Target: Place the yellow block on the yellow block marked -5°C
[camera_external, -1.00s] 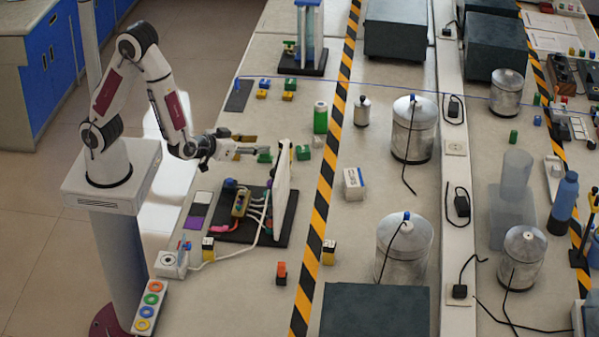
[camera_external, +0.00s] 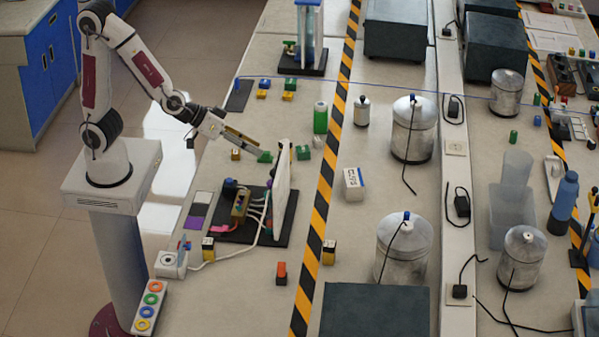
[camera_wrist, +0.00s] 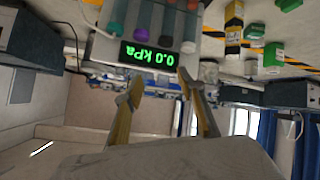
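My gripper (camera_external: 252,140) is above the bench, tilted down to the right; its two yellowish fingers are apart and nothing is between them in the wrist view (camera_wrist: 160,82). A small yellow block (camera_external: 236,155) lies on the bench just below the gripper. Two more yellow blocks (camera_external: 262,94) (camera_external: 288,97) lie farther back. Yellow blocks with dark and white parts stand near the front left (camera_external: 208,244) and by the striped tape (camera_external: 329,248). A yellow, black and white block (camera_wrist: 234,28) shows in the wrist view. No -5°C mark is readable.
A white panel (camera_external: 283,190) stands on a black base right of the gripper. Green blocks (camera_external: 265,157) (camera_external: 303,153) lie near its top. A green display reading 0.0 kPa (camera_wrist: 153,55) shows in the wrist view.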

